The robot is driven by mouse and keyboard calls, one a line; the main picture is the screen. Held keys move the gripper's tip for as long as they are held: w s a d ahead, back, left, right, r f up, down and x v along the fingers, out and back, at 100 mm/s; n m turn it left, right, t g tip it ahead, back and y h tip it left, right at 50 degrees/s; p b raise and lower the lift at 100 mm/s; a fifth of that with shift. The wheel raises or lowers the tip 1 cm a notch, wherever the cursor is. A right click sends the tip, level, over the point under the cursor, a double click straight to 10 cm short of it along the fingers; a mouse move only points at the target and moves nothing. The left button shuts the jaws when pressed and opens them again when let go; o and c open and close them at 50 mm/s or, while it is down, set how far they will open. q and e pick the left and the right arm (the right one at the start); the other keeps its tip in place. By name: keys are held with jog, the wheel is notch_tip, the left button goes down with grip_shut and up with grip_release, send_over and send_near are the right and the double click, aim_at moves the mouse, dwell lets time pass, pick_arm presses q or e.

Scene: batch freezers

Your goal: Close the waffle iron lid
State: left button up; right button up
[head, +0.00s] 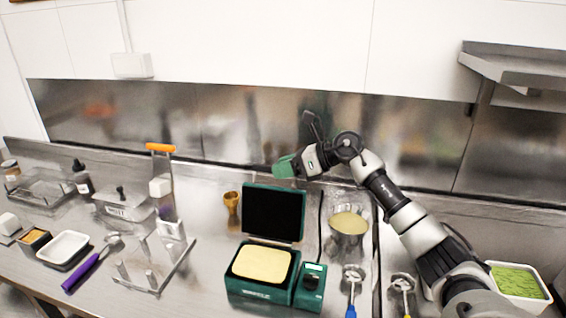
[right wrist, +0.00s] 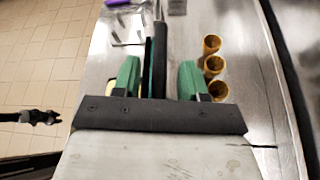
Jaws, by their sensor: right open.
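The waffle iron (head: 262,292) is a green box on the steel counter, with a pale yellow round of batter or waffle (head: 262,263) on its plate. Its lid (head: 272,212), dark inside with a green rim, stands open and about upright at the back. My right gripper (head: 285,166) is above and behind the lid's top edge, its green fingers pointing left. In the right wrist view the open green fingers (right wrist: 160,80) have a dark upright edge, probably the lid, showing between them; I cannot tell whether they touch it. My left gripper is not seen.
A metal bowl of batter (head: 349,222) stands right of the iron, with blue- and yellow-handled tools in front. Golden cups (right wrist: 214,66) stand beside the gripper in the right wrist view. A clear stand (head: 150,270) is at left. A steel backsplash (head: 240,122) rises behind.

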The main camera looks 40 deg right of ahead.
jog(key=shift+a, duration=0.1)
jog(key=shift+f, duration=0.1)
jog(key=shift+c, duration=0.3)
grip_shut()
